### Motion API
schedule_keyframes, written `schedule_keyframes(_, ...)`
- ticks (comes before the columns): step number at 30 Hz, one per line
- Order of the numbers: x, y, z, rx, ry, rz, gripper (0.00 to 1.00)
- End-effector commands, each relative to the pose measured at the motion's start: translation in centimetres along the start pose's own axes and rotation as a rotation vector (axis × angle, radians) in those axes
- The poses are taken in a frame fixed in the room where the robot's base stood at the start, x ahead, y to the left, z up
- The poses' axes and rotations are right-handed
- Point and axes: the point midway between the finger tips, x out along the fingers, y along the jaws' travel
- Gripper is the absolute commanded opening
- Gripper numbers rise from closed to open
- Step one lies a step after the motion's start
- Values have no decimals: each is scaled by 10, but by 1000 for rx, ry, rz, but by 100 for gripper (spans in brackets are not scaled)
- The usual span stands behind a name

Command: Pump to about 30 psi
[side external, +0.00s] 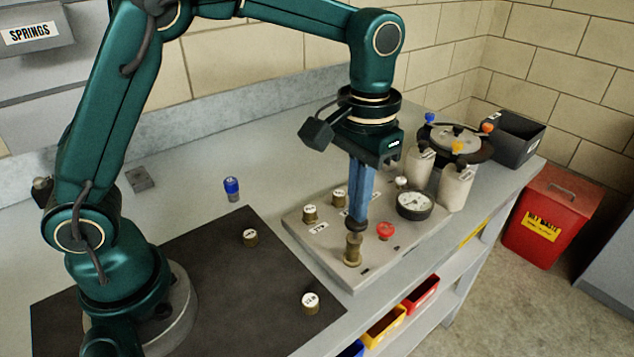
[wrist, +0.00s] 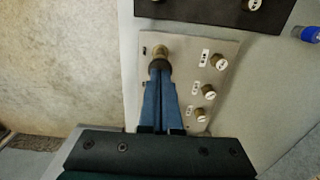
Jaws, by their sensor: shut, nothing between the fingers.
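My gripper (side external: 356,222) points down with its blue fingers shut and empty. It is over a brass plunger post with a dark knob (side external: 353,246) at the front of a grey panel (side external: 295,232). The fingertips are at the knob; I cannot tell whether they touch it. In the wrist view, the fingers (wrist: 159,70) reach to the same brass post (wrist: 160,48). A round white-faced gauge (side external: 414,204) sits on the panel to the right; its reading is too small to tell. A red knob (side external: 385,230) is between post and gauge.
Small brass weights with white tops (side external: 310,214) stand on the panel's left side; others (side external: 310,302) are on the dark mat (side external: 190,262). White canisters (side external: 455,187) stand behind the gauge. A blue-capped item (side external: 232,188) stands on the open bench at left.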

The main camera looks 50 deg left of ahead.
Motion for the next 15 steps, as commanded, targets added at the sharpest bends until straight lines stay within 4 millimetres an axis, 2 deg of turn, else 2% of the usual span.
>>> schedule_keyframes(12,17,0,0,0,-3,-1,0)
schedule_keyframes(15,15,0,0,0,-1,0,0)
